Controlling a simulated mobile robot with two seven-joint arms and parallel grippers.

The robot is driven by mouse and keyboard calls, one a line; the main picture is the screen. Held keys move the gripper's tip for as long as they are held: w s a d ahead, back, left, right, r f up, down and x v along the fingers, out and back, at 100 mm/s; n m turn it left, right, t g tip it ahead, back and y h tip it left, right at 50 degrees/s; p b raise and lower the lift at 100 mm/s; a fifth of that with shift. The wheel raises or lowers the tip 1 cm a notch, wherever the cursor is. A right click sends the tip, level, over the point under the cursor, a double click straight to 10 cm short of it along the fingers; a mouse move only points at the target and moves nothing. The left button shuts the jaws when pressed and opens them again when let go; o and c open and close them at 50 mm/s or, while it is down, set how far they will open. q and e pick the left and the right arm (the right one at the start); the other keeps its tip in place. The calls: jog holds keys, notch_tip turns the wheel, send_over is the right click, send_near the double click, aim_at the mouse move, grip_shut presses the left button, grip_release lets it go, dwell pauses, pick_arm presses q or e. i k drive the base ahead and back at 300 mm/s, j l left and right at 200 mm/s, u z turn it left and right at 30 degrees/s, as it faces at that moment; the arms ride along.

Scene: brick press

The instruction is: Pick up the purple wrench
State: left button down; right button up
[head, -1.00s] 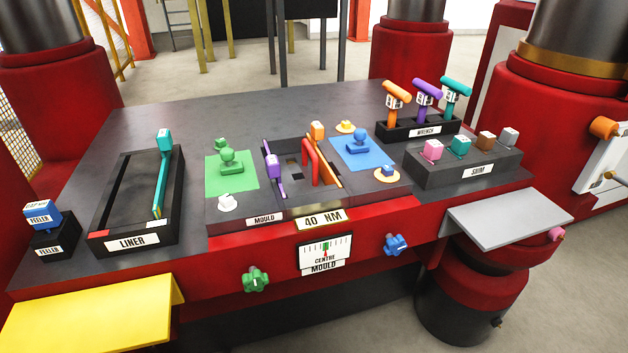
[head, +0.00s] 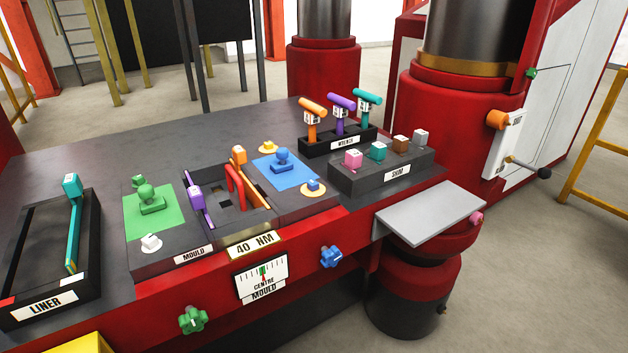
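The purple wrench (head: 340,103) stands upright in the black wrench rack (head: 345,145) at the back right of the press table. Its purple T-shaped handle is on top, with a white-marked block below it. An orange wrench (head: 312,109) stands to its left and a teal wrench (head: 367,97) to its right in the same rack. Neither of my grippers shows in the head view.
The shim holder (head: 360,183) with several coloured blocks stands just in front of the rack. The mould (head: 165,262) and liner tray (head: 50,308) lie to the left. A grey shelf (head: 430,213) juts out at the front right. A red column (head: 455,125) rises to the right of the rack.

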aim_at(341, 108)
jog(key=l+u, duration=0.35)
jog(key=k+l+u, duration=0.15)
jog(key=l+u, duration=0.2)
jog(key=l, duration=0.2)
jog(key=k+l+u, duration=0.1)
jog(key=l+u, duration=0.25)
jog(key=l, duration=0.1)
